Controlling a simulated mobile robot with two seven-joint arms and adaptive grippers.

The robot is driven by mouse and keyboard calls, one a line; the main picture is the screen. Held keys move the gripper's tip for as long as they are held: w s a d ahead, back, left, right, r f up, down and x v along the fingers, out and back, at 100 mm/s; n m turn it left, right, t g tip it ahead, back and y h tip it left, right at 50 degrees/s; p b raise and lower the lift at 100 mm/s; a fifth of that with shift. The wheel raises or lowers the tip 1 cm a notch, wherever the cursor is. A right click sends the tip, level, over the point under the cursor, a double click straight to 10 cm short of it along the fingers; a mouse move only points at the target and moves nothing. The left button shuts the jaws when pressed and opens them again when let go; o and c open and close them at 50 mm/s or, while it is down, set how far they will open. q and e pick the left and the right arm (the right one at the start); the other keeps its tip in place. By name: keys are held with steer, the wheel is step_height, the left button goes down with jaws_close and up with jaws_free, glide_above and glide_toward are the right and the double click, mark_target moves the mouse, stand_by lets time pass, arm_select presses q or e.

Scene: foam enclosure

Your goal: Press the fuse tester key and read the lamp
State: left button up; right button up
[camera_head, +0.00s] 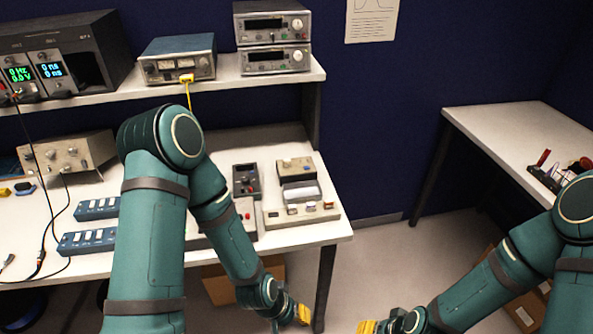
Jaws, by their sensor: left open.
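On the bench at centre, a beige device (301,213) has a raised grey-and-white part and small keys along its front. A dark handheld unit (247,181) stands to its left. A light box with red buttons (245,216) is partly hidden behind my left arm. I cannot tell for sure which of these is the fuse tester, and no lit lamp is visible on them. My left gripper (303,313), yellow-tipped, is open and empty, below and in front of the bench's right edge. My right gripper (368,326) is at the bottom edge, largely cut off; its jaws are unclear.
Blue switch boxes (87,241) and cables lie on the bench's left. A shelf (225,84) above carries instruments. A second table (500,125) with small parts stands at right. Cardboard boxes (215,286) sit on the floor; floor between the tables is clear.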

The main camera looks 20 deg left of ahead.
arm_select(q)
jaws_close()
steer(key=c, duration=0.6)
jaws_free()
steer(key=shift+c, duration=0.2)
